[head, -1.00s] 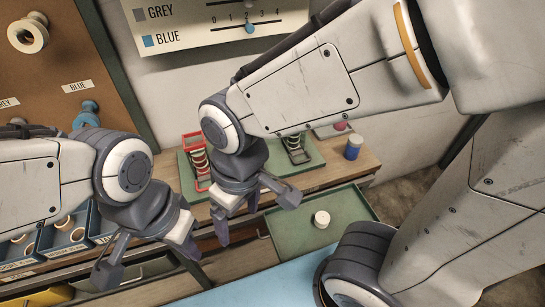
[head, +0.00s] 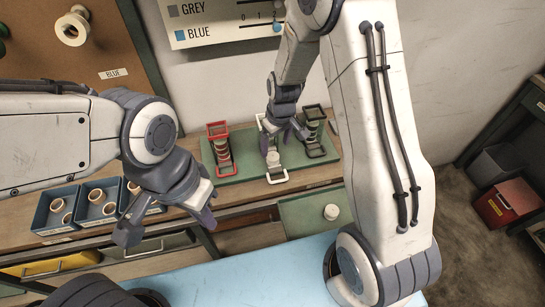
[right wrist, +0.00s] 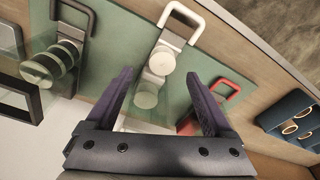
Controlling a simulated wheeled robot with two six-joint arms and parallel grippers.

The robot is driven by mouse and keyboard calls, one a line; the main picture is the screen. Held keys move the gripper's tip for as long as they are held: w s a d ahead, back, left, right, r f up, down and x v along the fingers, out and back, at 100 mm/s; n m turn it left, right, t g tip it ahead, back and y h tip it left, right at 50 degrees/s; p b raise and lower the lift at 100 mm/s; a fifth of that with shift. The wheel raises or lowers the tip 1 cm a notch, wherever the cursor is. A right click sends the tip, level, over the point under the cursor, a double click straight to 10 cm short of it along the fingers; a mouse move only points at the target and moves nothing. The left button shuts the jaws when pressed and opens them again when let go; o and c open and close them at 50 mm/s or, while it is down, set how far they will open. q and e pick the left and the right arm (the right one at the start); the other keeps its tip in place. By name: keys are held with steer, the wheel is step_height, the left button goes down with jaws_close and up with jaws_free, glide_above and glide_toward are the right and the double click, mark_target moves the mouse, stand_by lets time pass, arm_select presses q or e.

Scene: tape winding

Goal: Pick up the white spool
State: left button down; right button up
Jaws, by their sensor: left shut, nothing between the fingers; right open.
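A white stand (head: 278,175) on the green mat holds a white spool-like piece (head: 273,157). Another small white round piece (head: 332,212) sits in the green drawer. My right gripper (head: 284,137) is open and points down over the white stand. In the right wrist view, the pale round pieces on the white stand (right wrist: 160,60) lie between the spread, empty fingers (right wrist: 159,80), and no finger visibly touches them. My left gripper (head: 167,226) is shut and empty at the left, in front of the shelf, away from the stands.
A red stand (head: 218,133) and a black stand (head: 316,150) flank the white one on the green mat (head: 243,170). Blue bins (head: 56,209) with rings stand at the left. A red box (head: 506,203) is at the far right. A pale blue surface (head: 250,270) is in front.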

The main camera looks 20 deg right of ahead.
mark_target(273, 156)
steer(key=shift+w+a+f+p, duration=0.1)
steer(key=shift+f+p, duration=0.1)
steer(key=shift+f, duration=0.7)
steer(key=shift+w+a+f+p, duration=0.15)
steer(key=shift+f+p, duration=0.1)
steer(key=shift+f, duration=0.6)
steer(key=shift+w+a+f+p, duration=0.1)
steer(key=shift+f+p, duration=0.1)
steer(key=shift+f, duration=0.7)
steer(key=shift+s, duration=0.1)
jaws_close()
steer(key=shift+r, duration=0.1)
